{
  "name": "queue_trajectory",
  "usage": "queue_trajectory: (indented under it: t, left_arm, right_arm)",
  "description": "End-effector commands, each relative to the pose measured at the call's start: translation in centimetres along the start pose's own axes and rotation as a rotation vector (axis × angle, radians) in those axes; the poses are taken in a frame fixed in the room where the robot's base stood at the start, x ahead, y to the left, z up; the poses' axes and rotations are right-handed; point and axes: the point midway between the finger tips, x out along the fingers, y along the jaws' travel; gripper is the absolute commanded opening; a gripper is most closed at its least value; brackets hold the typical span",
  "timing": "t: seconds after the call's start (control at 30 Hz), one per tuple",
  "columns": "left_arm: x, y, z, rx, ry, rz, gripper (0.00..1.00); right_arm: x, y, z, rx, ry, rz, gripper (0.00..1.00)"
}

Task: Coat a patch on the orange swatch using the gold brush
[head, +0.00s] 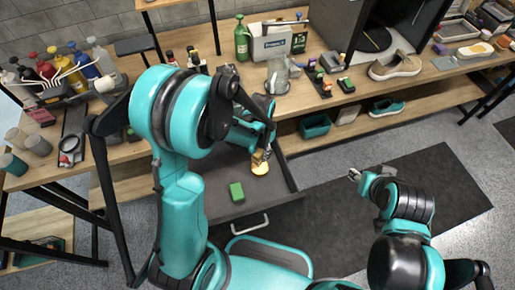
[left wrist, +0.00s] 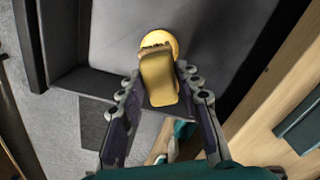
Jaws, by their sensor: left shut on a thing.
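My left gripper (head: 264,146) reaches into an open drawer. The gold brush (head: 257,157) is small in the head view and partly covered by the gripper. A round yellow piece (left wrist: 160,42) shows at the brush's far end; I cannot tell if they touch. My right gripper (head: 355,174) is out over the dark floor mat, away from the table, its fingers too small to judge. I cannot pick out the orange swatch.
Bottles, a glass jar (head: 277,78), small trays and a beige sneaker (head: 396,66) stand on the wooden table above. A teal shoe (head: 386,106) sits on the lower shelf.

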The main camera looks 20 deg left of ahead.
Motion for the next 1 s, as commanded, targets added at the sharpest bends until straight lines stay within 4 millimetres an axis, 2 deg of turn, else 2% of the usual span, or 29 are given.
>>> queue_trajectory:
  t: [0.53,1.0]
  left_arm:
    - [5.3,0.0,0.0,-0.002,0.000,0.000,0.11]
    - [5.7,0.0,0.0,-0.002,0.000,0.000,0.11]
  right_arm:
    - [3.2,0.0,2.3,0.000,0.000,0.000,0.40]
    - [3.4,0.0,2.4,0.000,0.000,0.000,0.40]
